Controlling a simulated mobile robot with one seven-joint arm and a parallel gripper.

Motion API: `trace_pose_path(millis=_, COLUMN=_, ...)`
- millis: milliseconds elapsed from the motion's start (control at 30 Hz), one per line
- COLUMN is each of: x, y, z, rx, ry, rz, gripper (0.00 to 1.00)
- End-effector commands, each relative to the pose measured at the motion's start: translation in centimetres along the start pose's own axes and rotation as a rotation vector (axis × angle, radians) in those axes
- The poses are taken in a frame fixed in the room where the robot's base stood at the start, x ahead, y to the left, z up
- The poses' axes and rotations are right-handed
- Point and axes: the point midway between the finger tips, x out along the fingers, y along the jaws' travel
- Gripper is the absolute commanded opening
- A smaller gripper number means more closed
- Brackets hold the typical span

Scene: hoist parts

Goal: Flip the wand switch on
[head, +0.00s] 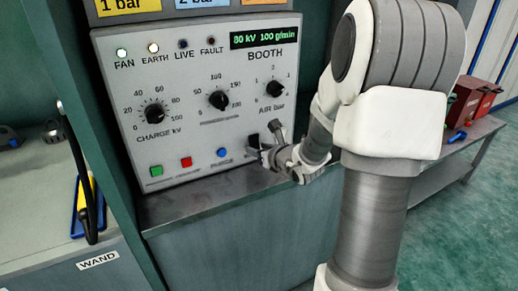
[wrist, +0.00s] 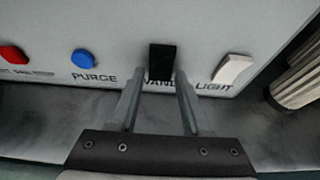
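The wand switch (wrist: 161,62) is a black rocker on the grey panel in the wrist view, above the partly covered WAND label. My gripper (wrist: 159,80) is open, with one finger on each side of the switch's lower end and nothing held between them. Whether the fingertips touch the panel or switch, I cannot tell. In the head view my gripper (head: 262,146) is at the lower right of the booth control panel (head: 200,130); the switch cannot be made out clearly behind it there.
A white LIGHT rocker (wrist: 232,69) is close to the right finger. A blue PURGE button (wrist: 85,62) and a red button (wrist: 13,55) are to the left. A metal ledge (head: 165,208) runs below the panel. Red boxes (head: 466,100) stand on a bench at right.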

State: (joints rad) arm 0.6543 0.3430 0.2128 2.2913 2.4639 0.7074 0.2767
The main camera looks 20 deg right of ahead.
Motion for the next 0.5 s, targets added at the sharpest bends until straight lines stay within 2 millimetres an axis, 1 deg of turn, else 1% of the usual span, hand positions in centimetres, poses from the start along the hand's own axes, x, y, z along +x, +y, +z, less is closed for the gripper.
trace_pose_path(millis=33, x=0.00, y=-0.01, z=0.00, rx=0.000, ry=0.000, rz=0.000, gripper=0.37)
trace_pose_path(millis=233, x=0.00, y=-0.01, z=-0.01, rx=0.000, ry=0.000, rz=0.000, gripper=0.01)
trace_pose_path(millis=500, x=0.14, y=-0.02, z=-0.29, rx=0.000, ry=-0.010, rz=0.000, gripper=0.00)
